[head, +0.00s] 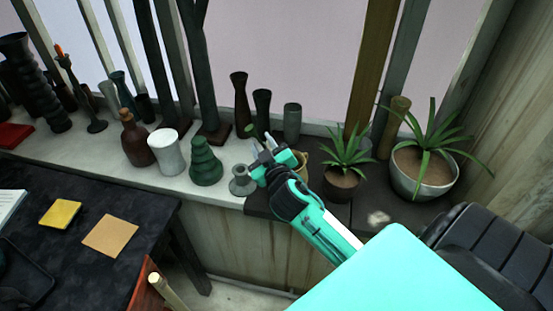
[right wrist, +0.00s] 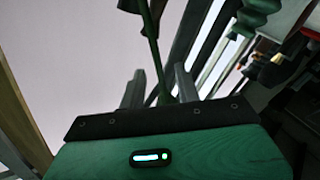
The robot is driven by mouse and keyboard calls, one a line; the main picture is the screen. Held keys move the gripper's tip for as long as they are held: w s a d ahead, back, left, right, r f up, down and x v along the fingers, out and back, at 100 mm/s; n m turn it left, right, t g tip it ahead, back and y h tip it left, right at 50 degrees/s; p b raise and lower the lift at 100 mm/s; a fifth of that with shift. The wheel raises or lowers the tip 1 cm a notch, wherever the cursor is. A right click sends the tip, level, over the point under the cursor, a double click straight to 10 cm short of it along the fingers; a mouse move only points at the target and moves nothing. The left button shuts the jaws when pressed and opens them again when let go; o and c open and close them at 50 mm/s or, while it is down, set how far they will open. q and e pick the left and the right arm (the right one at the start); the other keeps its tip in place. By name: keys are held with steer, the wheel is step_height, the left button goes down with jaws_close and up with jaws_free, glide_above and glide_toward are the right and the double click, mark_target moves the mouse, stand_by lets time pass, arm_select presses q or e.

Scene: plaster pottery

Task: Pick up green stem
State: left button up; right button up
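The green stem (right wrist: 152,50) is a thin green rod. In the right wrist view it runs from the dark shape at the top down between the two fingers of my right gripper (right wrist: 160,80). A gap shows on both sides of it, so the fingers are around it but apart. The lower end is hidden behind the gripper body. In the head view my right gripper (head: 262,145) is above the shelf near a small grey candlestick-like piece (head: 242,181). A small green tip (head: 250,130) shows just beyond the fingers. My left gripper is not in view.
A dark green tiered vase (head: 205,163), a white vase (head: 167,153) and a brown bottle (head: 136,138) stand left of the gripper. Dark vases (head: 262,108) stand behind it. Potted plants (head: 345,160) are on the right. The black table (head: 75,188) is at lower left.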

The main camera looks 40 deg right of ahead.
steer(key=x, duration=0.3)
steer(key=shift+w, duration=0.1)
steer(key=shift+f, duration=0.1)
steer(key=c, duration=0.6)
jaws_close()
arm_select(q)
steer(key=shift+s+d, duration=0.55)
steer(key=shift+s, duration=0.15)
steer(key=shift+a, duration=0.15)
